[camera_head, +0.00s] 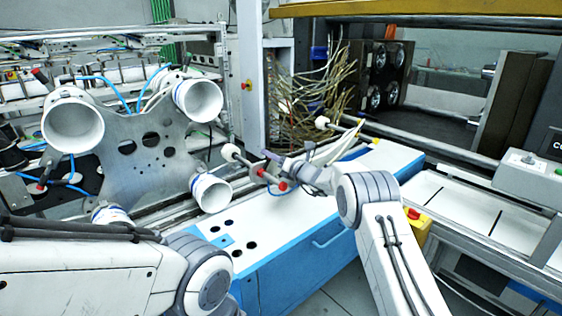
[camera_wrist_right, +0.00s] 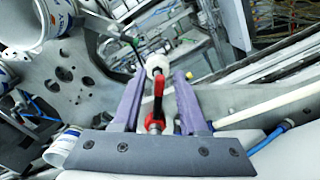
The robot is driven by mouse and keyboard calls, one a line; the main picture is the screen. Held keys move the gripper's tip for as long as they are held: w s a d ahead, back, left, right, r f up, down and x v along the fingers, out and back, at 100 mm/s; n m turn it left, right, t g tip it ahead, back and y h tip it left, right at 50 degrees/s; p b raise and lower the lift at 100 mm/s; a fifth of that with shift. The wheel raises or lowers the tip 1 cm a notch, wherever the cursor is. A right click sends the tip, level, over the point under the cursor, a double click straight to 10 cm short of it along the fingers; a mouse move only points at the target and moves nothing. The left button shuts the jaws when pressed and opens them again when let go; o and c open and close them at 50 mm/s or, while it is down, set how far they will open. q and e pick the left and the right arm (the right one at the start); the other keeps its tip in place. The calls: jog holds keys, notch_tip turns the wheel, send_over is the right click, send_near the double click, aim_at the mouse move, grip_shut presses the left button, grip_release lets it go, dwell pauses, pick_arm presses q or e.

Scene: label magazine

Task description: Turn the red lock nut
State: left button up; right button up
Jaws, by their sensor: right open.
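The red lock nut (camera_head: 261,172) sits on a rod behind a white knob (camera_head: 229,152), near the middle of the head view. In the right wrist view the red part (camera_wrist_right: 158,84) stands upright between my fingers, with the white knob (camera_wrist_right: 157,65) beyond it. My right gripper (camera_head: 266,163) is open, with its fingers at the red part. In the wrist view the gripper (camera_wrist_right: 158,85) shows one finger on each side, with gaps to the red part. A second red spot (camera_head: 283,186) shows close to the gripper. My left arm is at lower left; its gripper is out of view.
A grey metal plate (camera_head: 150,185) with large white cups (camera_head: 73,125) stands left of the rod. A blue cabinet (camera_head: 300,262) with a white top lies below. Another rod with a white knob (camera_head: 322,122) and loose tan cables (camera_head: 312,95) are behind the gripper.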

jog(key=b+v, duration=0.2)
jog(key=v, duration=0.8)
